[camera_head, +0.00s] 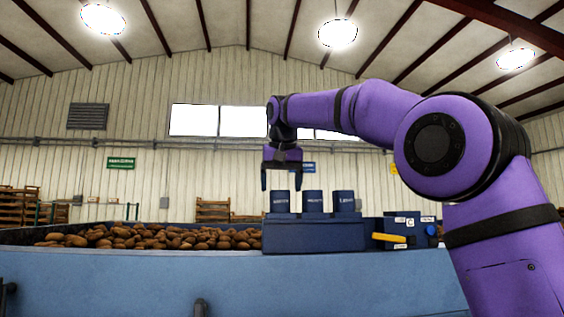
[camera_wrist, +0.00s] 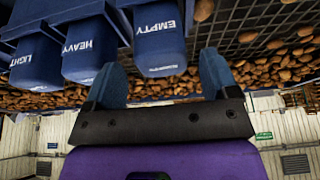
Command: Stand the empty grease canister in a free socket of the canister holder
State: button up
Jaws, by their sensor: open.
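Three dark blue canisters stand in a row on the blue canister holder (camera_head: 312,237). In the wrist view they read EMPTY, HEAVY and LIGHT. The empty canister (camera_wrist: 155,38) is the left one in the head view (camera_head: 280,202); its lower part goes into the holder, and how deep is hidden. The heavy canister (camera_wrist: 88,50) is in the middle and the light canister (camera_wrist: 35,65) is at the far end. My gripper (camera_head: 281,183) points down, open, directly above the empty canister. In the wrist view its fingers lie on either side of that canister's top, with gaps showing.
A bed of potatoes (camera_head: 150,237) on dark mesh (camera_wrist: 265,20) lies left of the holder, behind the blue machine wall (camera_head: 200,275). A blue box with a yellow handle (camera_head: 388,238) stands to the right. The space above the potatoes is clear.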

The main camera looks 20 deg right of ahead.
jog(key=v, duration=0.7)
jog(key=shift+s+r, duration=0.1)
jog(key=s+d+f, duration=0.2)
jog(key=s+f, duration=0.9)
jog(key=s+d+f+n, duration=0.1)
jog(key=s+d+f, duration=0.2)
jog(key=s+f, duration=0.9)
jog(key=s+d+f+n, duration=0.1)
jog(key=s+d+f, duration=0.1)
jog(key=s+f, duration=0.9)
jog(key=shift+s+d+f+t+y, duration=0.2)
jog(key=shift+d+f+t+y, duration=0.2)
jog(key=shift+f, duration=0.35)
